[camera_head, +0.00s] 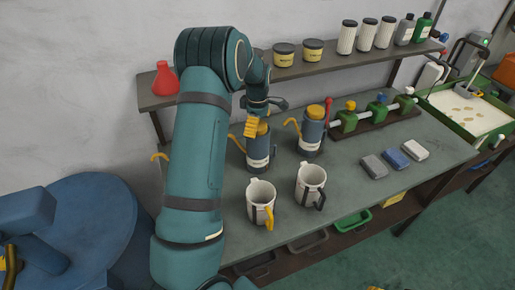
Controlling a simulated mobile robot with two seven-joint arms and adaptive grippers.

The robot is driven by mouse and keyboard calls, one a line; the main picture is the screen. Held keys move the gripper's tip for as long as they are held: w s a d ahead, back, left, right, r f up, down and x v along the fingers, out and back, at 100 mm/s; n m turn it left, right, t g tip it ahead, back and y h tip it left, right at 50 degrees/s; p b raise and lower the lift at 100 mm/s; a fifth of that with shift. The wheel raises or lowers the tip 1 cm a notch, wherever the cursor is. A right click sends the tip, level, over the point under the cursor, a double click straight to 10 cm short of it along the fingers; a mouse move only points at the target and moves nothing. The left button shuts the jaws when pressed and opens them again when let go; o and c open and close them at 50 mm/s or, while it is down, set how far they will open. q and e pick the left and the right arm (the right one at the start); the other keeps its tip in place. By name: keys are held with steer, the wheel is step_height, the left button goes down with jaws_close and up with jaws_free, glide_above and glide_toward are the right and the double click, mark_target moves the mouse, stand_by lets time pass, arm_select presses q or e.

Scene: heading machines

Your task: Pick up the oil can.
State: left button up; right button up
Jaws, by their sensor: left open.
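Two blue-grey oil cans with pale labels, orange-yellow caps and yellow spouts stand upright on the bench. The left oil can (259,153) is right below my left gripper (258,117); the right oil can (312,138) stands apart to its right. My left gripper is open, pointing down at the left can's cap. Its fingers partly cover the cap, and I cannot tell whether they touch it. Another yellow spout (160,157) shows left of my left arm; whatever it belongs to is hidden by the arm. My right gripper is not in view.
A white jug with a yellow handle (259,204) and one with a dark handle (310,184) stand in front. A shelf (225,90) with a red flask (165,80), tins and bottles runs behind. A green valve rack (372,118) and small blocks (397,158) are to the right.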

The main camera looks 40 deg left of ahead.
arm_select(q)
steer(key=c, duration=1.3)
steer(key=shift+w+r, duration=0.1)
steer(key=shift+r, duration=0.05)
steer(key=shift+c, duration=0.2)
step_height(320, 180, up, 18)
